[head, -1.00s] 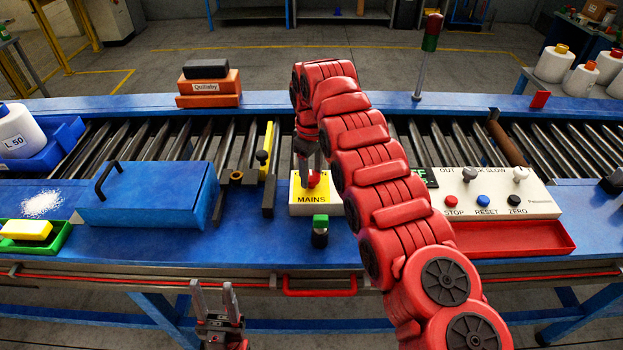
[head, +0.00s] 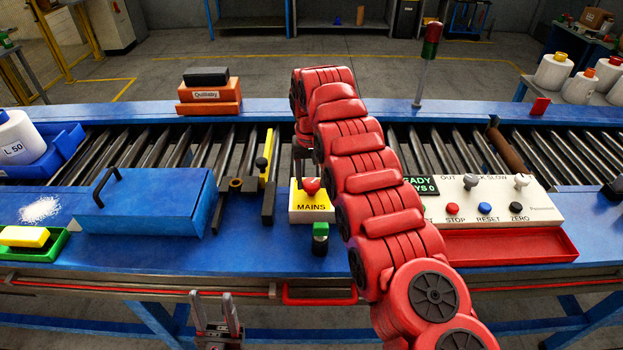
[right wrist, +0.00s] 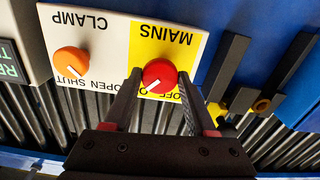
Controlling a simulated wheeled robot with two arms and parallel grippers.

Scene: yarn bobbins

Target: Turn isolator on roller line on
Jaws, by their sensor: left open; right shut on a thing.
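The isolator is a red knob (head: 311,187) on a yellow panel marked MAINS (head: 311,208). It also shows in the right wrist view (right wrist: 158,73), where its white pointer line slants to the lower left, beside the partly hidden OFF label. My right gripper (right wrist: 160,78) has one finger on each side of the knob and is shut on it. In the head view my right arm hides much of this gripper (head: 302,168). My left gripper (head: 215,310) is open and empty, low in front of the bench.
An orange CLAMP knob (right wrist: 71,61) sits beside the MAINS panel. A green-capped device (head: 320,238) stands in front of it. A blue box (head: 150,203) lies to the left, a control panel (head: 480,200) and red tray (head: 510,245) to the right. Rollers (head: 400,150) run behind.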

